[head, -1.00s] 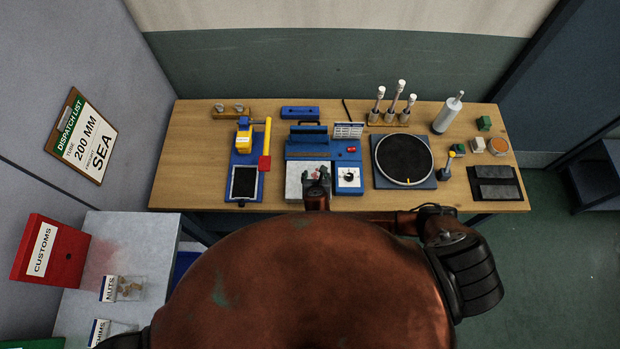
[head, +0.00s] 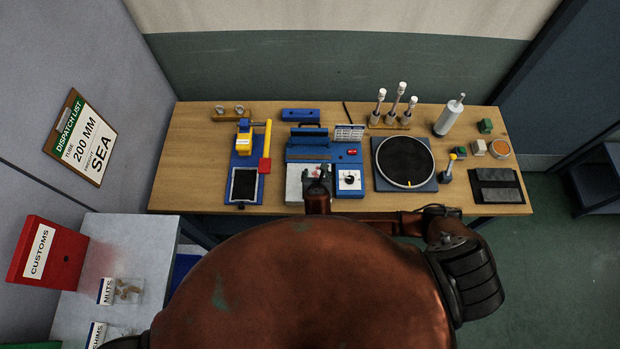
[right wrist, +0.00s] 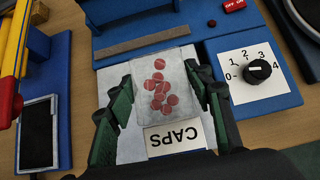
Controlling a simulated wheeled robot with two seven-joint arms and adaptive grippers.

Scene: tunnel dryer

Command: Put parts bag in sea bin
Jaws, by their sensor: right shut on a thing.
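The parts bag (right wrist: 158,89) is a clear flat bag with red round caps inside and a white CAPS label at its near end. It lies over the pale plate (right wrist: 112,80) of the blue sealer (head: 308,150). My right gripper (right wrist: 163,91) is shut on the bag, with green-padded fingers at its left and right sides. In the head view my right gripper (head: 319,178) is over the plate, and the bag is hard to make out there. I cannot identify a sea bin in these frames. My left gripper is not in view.
A dial box (head: 349,181) stands right of the plate, and a round black turntable (head: 405,161) beyond it. A blue stamp stand (head: 244,175) is to the left. A red CUSTOMS box (head: 47,253) and a NUTS container (head: 122,291) are at lower left. A dispatch board (head: 80,138) reads SEA.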

